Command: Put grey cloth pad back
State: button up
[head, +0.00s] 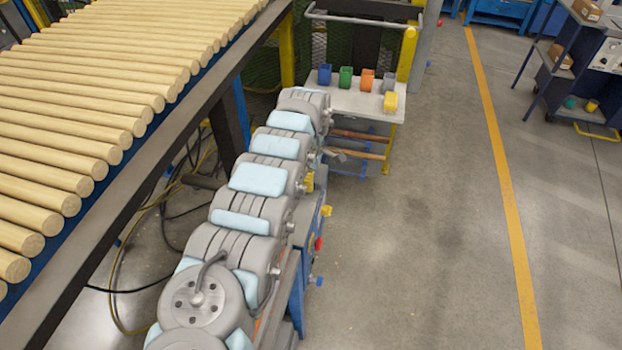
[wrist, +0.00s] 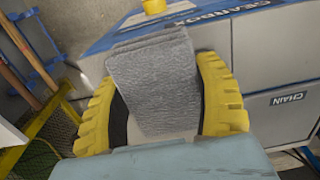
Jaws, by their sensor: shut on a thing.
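The grey cloth pad (wrist: 152,75) is a ribbed, folded piece in the middle of the wrist view. My gripper (wrist: 160,98) is shut on it, with one yellow ridged finger on each side of the pad. The pad's top reaches in front of the blue-edged top of a grey cabinet (wrist: 260,65); I cannot tell whether it touches it. In the head view neither the pad nor my gripper can be made out; my arm stretches toward a small grey bench top (head: 350,100).
Blue (head: 325,74), green (head: 346,77), orange (head: 367,79), grey (head: 390,102) and yellow (head: 391,80) containers appear on the bench top. A roller conveyor (head: 90,110) flanks my arm on the left.

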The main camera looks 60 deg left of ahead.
jog(key=o, duration=1.2)
notch_tip(320, 180, up, 12)
jog(key=p, duration=0.3)
jog(key=shift+p, duration=0.4)
